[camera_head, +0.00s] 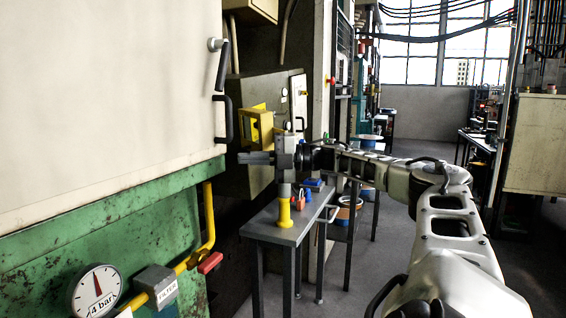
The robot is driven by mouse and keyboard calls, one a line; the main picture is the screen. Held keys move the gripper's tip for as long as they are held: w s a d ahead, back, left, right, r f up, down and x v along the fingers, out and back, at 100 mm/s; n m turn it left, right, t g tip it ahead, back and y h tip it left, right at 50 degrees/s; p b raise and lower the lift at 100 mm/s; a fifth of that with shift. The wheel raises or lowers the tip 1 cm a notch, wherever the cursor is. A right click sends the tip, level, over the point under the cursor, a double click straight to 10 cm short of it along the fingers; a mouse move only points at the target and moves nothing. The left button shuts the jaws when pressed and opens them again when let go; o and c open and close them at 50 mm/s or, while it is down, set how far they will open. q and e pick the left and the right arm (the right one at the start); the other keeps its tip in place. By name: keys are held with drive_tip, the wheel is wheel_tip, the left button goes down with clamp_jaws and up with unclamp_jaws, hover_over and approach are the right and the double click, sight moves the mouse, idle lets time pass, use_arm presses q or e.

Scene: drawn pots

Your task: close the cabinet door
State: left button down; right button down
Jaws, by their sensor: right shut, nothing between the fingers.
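A large cream door panel (100,95) fills the upper left, above a green machine base (110,240). I take it to be the cabinet door. It has a black lever handle (222,65) and a black pull handle (227,120) along its right edge. I cannot tell whether it stands ajar. My right gripper (245,158) points left, just right of the door's lower right corner in the picture. Its fingers are shut and empty, and appear apart from the door. My left gripper is out of view.
A grey small table (275,232) with a yellow item (284,212) stands below my right gripper. A pressure gauge (97,290) and a yellow pipe (209,215) are on the green base. Open floor lies at right, before a cream cabinet (536,145).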

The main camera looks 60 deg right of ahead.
drive_tip(key=b+v, duration=0.4)
drive_tip(key=v, duration=1)
drive_tip(key=shift+s+d, duration=0.15)
drive_tip(key=shift+s, duration=0.1)
drive_tip(key=shift+w+f, duration=0.1)
